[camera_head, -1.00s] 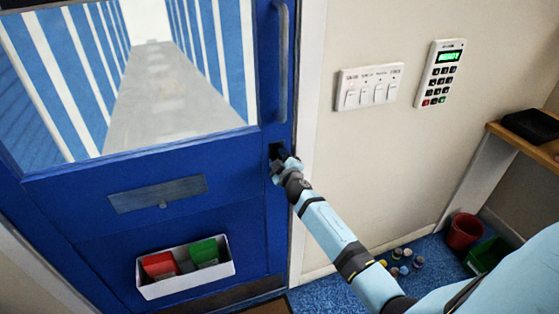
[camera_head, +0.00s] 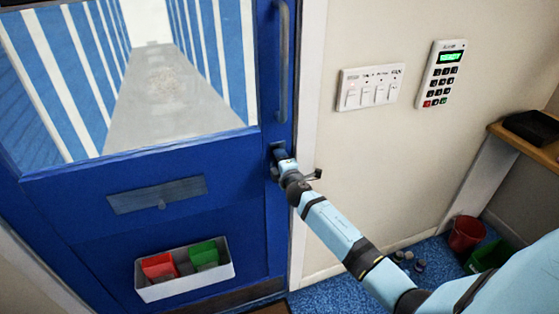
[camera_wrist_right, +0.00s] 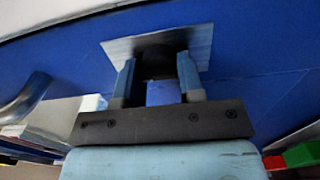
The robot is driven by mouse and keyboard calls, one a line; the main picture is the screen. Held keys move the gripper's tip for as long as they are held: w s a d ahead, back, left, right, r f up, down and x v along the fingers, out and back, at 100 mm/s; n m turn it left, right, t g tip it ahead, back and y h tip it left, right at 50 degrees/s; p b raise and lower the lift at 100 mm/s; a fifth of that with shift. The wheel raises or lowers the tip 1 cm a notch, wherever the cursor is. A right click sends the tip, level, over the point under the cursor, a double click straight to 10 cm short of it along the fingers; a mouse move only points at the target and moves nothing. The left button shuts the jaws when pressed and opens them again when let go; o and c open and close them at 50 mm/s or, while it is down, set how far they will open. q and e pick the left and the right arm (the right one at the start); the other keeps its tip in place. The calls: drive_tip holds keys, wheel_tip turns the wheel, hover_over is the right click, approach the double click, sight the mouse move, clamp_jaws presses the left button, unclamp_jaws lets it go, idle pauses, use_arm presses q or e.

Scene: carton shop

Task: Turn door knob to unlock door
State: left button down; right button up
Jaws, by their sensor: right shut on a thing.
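The blue door (camera_head: 235,205) has a dark knob on a square metal plate (camera_wrist_right: 190,42) near its right edge, below the vertical handle. In the head view the knob is mostly hidden behind my right gripper (camera_head: 280,156). The right wrist view shows my right gripper (camera_wrist_right: 158,75) with its two fingers on either side of the dark knob (camera_wrist_right: 157,58), shut on it. The door looks closed in its frame. My left gripper is in neither view.
A vertical handle (camera_head: 283,65) is above the knob. A white switch panel (camera_head: 368,87) and a keypad (camera_head: 444,75) are on the wall at right. A door tray (camera_head: 185,281) holds red and green items. A red bin (camera_head: 466,234) stands on the blue floor.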

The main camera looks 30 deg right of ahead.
idle(0.5)
drive_tip(key=o, duration=0.9)
drive_tip(key=b+v, duration=0.1)
drive_tip(key=v, duration=1.3)
drive_tip(key=s+a+f+m+g+y+p, duration=0.2)
drive_tip(key=s+a+f+m, duration=0.4)
drive_tip(key=s+a, duration=0.4)
drive_tip(key=s+a+f+m+g+y+p, duration=0.3)
drive_tip(key=s+a, duration=0.6)
drive_tip(key=s, duration=0.5)
wheel_tip(320, 180, down, 3)
drive_tip(key=m+g+y, duration=0.1)
drive_tip(key=m+y, duration=0.1)
drive_tip(key=m, duration=0.1)
drive_tip(key=shift+s+a+y, duration=0.3)
drive_tip(key=shift+a, duration=0.1)
